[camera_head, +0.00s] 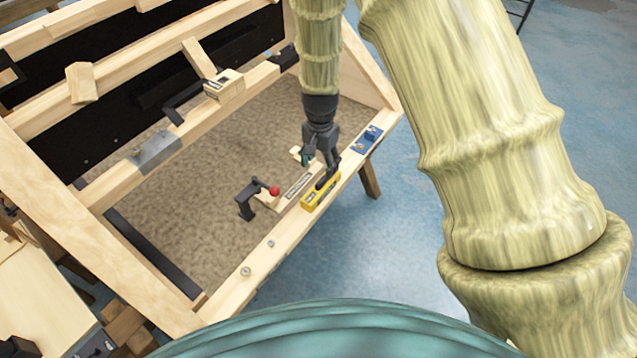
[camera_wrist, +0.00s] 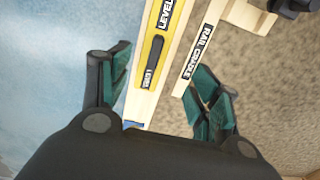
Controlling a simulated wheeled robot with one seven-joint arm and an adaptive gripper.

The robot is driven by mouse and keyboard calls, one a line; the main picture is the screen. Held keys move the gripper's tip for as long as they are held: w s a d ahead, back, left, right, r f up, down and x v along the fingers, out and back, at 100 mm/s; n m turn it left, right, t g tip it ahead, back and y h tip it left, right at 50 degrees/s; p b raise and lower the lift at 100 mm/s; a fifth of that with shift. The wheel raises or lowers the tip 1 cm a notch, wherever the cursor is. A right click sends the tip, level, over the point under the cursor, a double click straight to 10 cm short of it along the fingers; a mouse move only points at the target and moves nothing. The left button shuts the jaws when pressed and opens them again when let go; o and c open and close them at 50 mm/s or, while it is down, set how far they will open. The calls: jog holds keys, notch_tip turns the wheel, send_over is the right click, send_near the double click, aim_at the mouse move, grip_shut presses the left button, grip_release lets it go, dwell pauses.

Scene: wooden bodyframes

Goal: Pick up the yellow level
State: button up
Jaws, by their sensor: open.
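The yellow level (camera_head: 316,194) lies on the front wooden rail of the frame, along the rail, next to a light wooden piece. In the wrist view the yellow level (camera_wrist: 158,55) runs upward from between the fingers, with a black slot and the word LEVEL on it. My gripper (camera_head: 318,170) is above the rail at the level's far end. In the wrist view my gripper (camera_wrist: 160,95) is open, with one teal-padded finger on each side of the level's line. No contact with the level shows.
A wooden piece labelled RAIL CRADLE (camera_wrist: 198,52) lies right beside the level. A black clamp with a red knob (camera_head: 274,190) stands to its left. A blue item (camera_head: 367,139) sits further along the rail (camera_head: 225,295). The rail's near-left stretch holds only small round fittings.

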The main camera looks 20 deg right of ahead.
aim_at(321, 180)
jog(key=shift+s+d+f, duration=0.15)
jog(key=shift+s+f, duration=0.25)
jog(key=shift+f, duration=0.4)
jog(key=shift+w+f+p, duration=0.2)
jog(key=shift+f+p, duration=0.1)
jog(key=shift+f, duration=0.9)
jog(key=shift+s+f+p, duration=0.2)
jog(key=shift+f+p, duration=0.1)
jog(key=shift+f, duration=0.05)
jog(key=shift+s+f+p, duration=0.1)
jog(key=shift+f+p, duration=0.55)
jog(key=shift+f, duration=1.65)
grip_shut()
jog(key=shift+r, duration=0.15)
